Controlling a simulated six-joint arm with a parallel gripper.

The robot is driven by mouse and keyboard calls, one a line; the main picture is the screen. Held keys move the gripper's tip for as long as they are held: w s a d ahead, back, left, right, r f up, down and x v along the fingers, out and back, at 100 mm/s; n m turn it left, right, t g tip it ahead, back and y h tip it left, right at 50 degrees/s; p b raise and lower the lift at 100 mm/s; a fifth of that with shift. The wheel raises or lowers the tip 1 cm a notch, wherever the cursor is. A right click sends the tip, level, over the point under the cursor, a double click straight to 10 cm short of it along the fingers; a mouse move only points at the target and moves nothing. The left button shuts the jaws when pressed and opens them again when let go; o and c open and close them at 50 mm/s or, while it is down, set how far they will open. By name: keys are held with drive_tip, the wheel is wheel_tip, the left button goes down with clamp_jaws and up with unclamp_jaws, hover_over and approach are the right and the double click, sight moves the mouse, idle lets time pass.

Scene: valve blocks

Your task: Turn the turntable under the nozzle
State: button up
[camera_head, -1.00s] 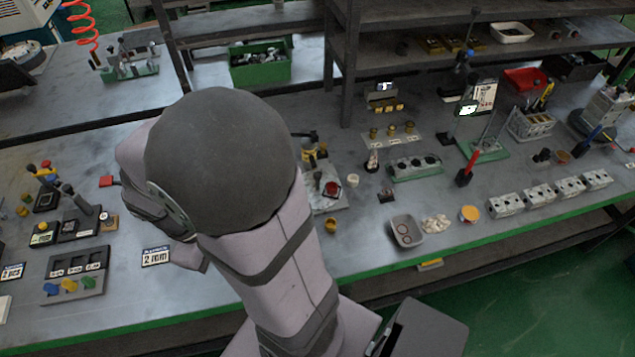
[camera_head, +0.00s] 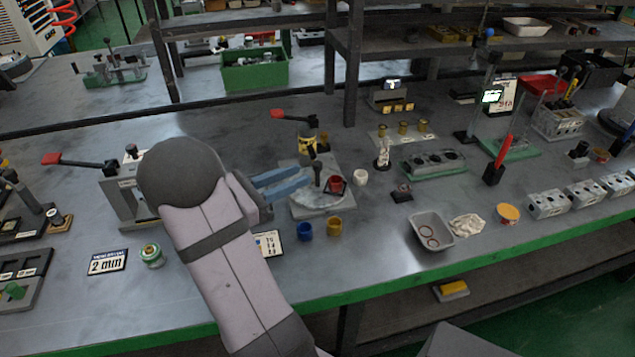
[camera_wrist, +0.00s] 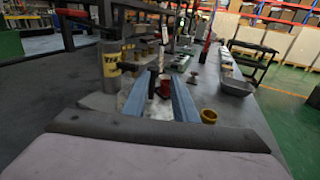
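The turntable (camera_head: 313,208) is a pale grey round plate on a flat base, right of the middle of the bench. A red cup (camera_head: 336,184) is at its right side, and the dark nozzle (camera_head: 317,172) stands over the plate. My gripper (camera_head: 303,177) reaches in from the left with two blue fingers apart and nothing seen between their tips. The tips are close to the nozzle and plate; I cannot tell if they touch. In the wrist view, the turntable (camera_wrist: 157,110) and red cup (camera_wrist: 165,86) appear between the fingers.
A yellow-labelled canister (camera_head: 308,142) with a red-handled lever (camera_head: 292,117) stands behind the turntable. A blue cup (camera_head: 305,231) and a yellow cup (camera_head: 335,226) stand in front. A white cup (camera_head: 361,177) is at right. A grey bin (camera_head: 432,230) lies further right.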

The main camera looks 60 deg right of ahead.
sight(314, 165)
drive_tip(key=shift+w+d+f+n+h+b, duration=0.3)
drive_tip(key=shift+w+d+n+h+b, duration=0.1)
drive_tip(key=shift+d, duration=0.15)
drive_tip(key=shift+p+x, duration=0.5)
drive_tip(key=shift+x, duration=3.2)
clamp_jaws()
